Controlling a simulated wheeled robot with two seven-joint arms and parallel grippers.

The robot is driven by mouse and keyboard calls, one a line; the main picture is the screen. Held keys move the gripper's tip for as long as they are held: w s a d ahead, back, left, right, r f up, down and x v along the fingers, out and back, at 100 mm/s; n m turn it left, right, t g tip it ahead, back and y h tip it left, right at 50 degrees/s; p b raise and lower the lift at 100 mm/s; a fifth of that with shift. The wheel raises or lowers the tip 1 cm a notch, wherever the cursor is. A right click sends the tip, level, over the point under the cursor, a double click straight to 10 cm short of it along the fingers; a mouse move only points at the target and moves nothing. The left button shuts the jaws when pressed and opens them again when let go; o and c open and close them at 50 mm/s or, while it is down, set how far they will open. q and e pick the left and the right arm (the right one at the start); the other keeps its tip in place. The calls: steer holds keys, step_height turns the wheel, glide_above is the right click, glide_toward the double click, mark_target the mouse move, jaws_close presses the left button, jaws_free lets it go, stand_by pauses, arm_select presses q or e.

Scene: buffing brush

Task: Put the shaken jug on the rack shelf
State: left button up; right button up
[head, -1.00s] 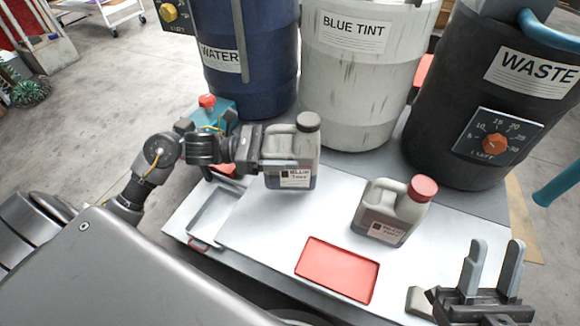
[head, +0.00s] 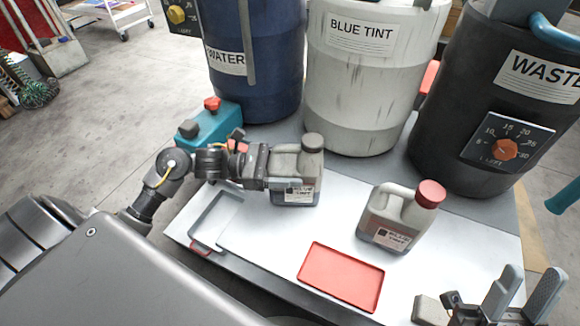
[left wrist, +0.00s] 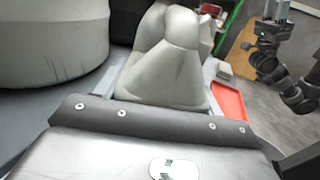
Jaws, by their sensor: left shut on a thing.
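A grey jug with a dark cap and a label starting "BLUE" (head: 309,163) is upright in my left gripper (head: 272,166), which is shut on its side. It is at the far left part of the white board; I cannot tell whether its base touches. The same jug (left wrist: 165,75) fills the middle of the left wrist view. A second grey jug with a red cap (head: 393,212) stands upright on the board to the right. My right gripper (head: 527,283) is open and empty at the lower right. I cannot make out a rack shelf for certain.
Barrels labelled WATER (head: 270,70), BLUE TINT (head: 350,95) and WASTE (head: 450,120) stand behind the board. A red tray (head: 341,277) lies at its front. A teal container with a red cap (head: 216,128) stands behind my left arm. A wheeled white rack (head: 105,15) is far back left.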

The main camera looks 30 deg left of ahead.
arm_select(q)
steer(key=o, duration=1.4)
steer(key=shift+r, duration=0.1)
steer(key=v, duration=1.2)
